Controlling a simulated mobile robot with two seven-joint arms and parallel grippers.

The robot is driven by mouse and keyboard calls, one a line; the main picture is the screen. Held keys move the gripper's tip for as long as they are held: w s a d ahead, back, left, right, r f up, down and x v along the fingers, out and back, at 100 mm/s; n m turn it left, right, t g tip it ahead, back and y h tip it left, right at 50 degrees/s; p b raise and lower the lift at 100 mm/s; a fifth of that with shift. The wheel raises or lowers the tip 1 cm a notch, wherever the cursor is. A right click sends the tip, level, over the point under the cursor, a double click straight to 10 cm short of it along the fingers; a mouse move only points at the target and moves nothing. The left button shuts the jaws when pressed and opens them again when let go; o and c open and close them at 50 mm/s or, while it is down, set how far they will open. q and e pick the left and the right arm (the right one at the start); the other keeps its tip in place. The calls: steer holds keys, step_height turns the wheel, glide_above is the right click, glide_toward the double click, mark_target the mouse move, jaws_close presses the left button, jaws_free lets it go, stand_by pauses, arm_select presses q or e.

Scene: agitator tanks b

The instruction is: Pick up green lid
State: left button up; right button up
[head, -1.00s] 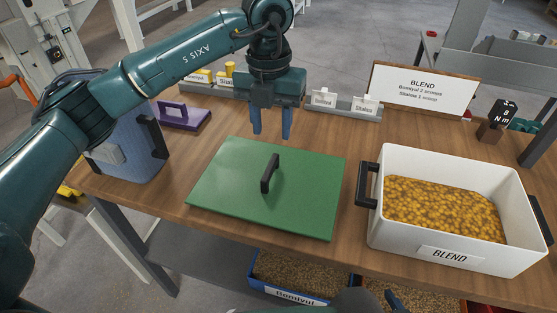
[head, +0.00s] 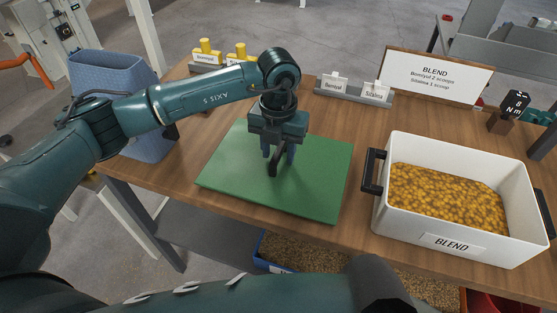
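The green lid (head: 230,175) lies flat on the wooden table, left of the white BLEND bin (head: 455,225). Its dark upright handle (head: 273,170) stands near the middle of the lid. My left gripper (head: 278,153) points down over the lid at the handle, its two blue fingers apart, one to each side of the handle's upper part. The gripper partly hides the handle, and I cannot tell whether the fingers touch it. The lid rests on the table. My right gripper is not in view.
The BLEND bin holds yellow-brown pellets and has black side handles. A blue bin (head: 110,75) stands at the left. A BLEND sign (head: 436,78) and a label rack (head: 353,92) stand at the back. Bins of pellets show below the table's front edge.

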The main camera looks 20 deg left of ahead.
arm_select(q)
steer(key=shift+f, duration=0.4)
steer(key=shift+c, duration=0.2)
jaws_close()
